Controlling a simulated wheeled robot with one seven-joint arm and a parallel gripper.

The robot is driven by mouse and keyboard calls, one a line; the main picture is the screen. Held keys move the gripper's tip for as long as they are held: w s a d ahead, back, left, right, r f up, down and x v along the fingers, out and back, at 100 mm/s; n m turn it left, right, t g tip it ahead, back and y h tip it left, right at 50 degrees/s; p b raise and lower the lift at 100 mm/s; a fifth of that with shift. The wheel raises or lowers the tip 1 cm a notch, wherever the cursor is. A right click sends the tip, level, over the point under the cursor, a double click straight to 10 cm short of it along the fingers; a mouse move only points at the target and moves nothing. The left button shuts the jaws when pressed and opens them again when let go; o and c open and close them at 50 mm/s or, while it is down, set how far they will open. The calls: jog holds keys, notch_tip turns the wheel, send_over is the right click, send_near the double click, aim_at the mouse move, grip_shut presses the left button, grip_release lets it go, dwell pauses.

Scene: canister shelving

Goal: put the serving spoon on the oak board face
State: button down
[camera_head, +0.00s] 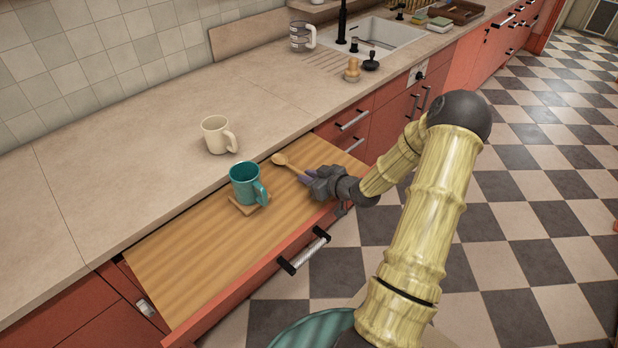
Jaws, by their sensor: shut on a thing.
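The serving spoon (281,160) is wooden, with its bowl pointing up and left in the picture. My gripper (306,180) is shut on its handle, and the fingers hide part of it. The spoon is over the right part of the oak board face (200,262), a wide striped wooden surface on the pulled-out red drawer. I cannot tell whether the spoon touches the board or hangs just above it.
A teal mug (244,184) stands on a small wooden coaster (236,208) on the board, left of the spoon. A cream mug (214,136) stands on the counter (120,170) behind. The board's front left is clear. A drawer handle (304,251) juts out in front.

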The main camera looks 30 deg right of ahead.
jog(key=shift+f, duration=0.25)
jog(key=shift+f, duration=0.15)
jog(key=c, duration=1.3)
grip_release()
jog(key=shift+c, duration=0.2)
jog(key=shift+s+d+r, duration=0.1)
jog(key=shift+s+r, duration=0.1)
jog(key=shift+r, duration=0.05)
jog(key=v, duration=1.1)
jog(key=shift+s+d, duration=0.1)
jog(key=shift+s, duration=0.15)
